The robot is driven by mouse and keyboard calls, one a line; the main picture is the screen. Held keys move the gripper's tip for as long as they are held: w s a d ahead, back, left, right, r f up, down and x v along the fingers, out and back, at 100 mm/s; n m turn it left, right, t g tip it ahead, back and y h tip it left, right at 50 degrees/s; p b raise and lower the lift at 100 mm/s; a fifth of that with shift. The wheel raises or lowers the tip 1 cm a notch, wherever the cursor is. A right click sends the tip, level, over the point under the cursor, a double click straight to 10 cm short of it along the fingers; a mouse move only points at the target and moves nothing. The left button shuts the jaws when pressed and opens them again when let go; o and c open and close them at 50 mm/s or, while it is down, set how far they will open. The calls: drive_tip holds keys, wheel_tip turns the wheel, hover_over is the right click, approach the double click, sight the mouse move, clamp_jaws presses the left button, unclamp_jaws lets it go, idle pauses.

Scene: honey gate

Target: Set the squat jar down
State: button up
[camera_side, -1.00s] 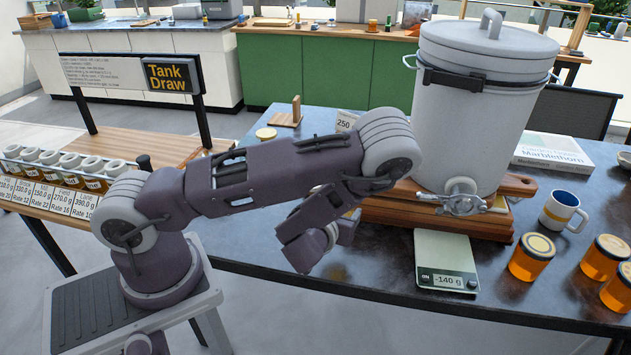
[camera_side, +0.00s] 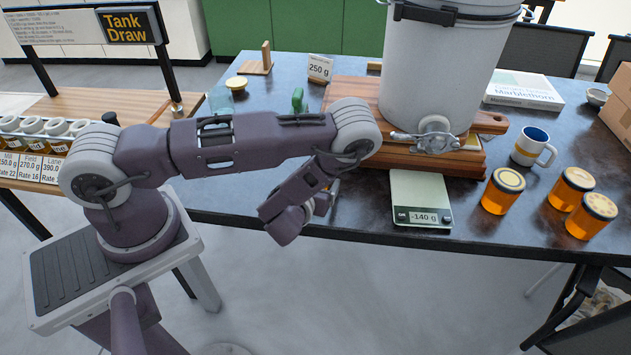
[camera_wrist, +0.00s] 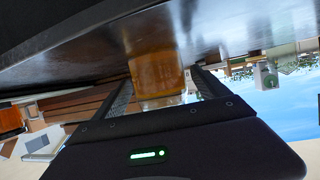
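In the wrist view an amber jar (camera_wrist: 157,75), which I take to be the squat jar, sits between the two fingers of my gripper (camera_wrist: 165,92). The fingers lie close against both its sides, and my gripper appears shut on it. The jar's far end is close to the dark tabletop (camera_wrist: 215,35); I cannot tell whether they touch. In the side view my gripper (camera_side: 328,196) is by the table's front edge, left of the scale, and my wrist hides the jar.
The scale (camera_side: 421,190) is empty and reads -140 g. Behind it a white tank (camera_side: 435,75) stands on wooden boards (camera_side: 350,95). Several amber jars (camera_side: 503,191) and a mug (camera_side: 533,147) stand to the right.

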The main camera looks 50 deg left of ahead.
drive_tip(key=shift+r, duration=0.1)
drive_tip(key=v, duration=0.7)
drive_tip(key=shift+r, duration=0.1)
drive_tip(key=w+d+r+g+h, duration=0.1)
drive_tip(key=d+r+g+h, duration=0.1)
drive_tip(key=d+r+h, duration=0.5)
drive_tip(key=w+d+r+g+h, duration=0.15)
drive_tip(key=d+r, duration=0.35)
drive_tip(key=r, duration=0.6)
drive_tip(key=s+a+r+m+g+h, duration=0.1)
drive_tip(key=s+r+m, duration=0.4)
drive_tip(key=s+r, duration=0.8)
drive_tip(key=s+a+r+m+y, duration=0.1)
drive_tip(key=s+a, duration=0.3)
drive_tip(key=s, duration=0.5)
drive_tip(key=shift+r+m+g, duration=0.35)
drive_tip(key=shift+r+m, duration=0.35)
drive_tip(key=shift+r, duration=0.05)
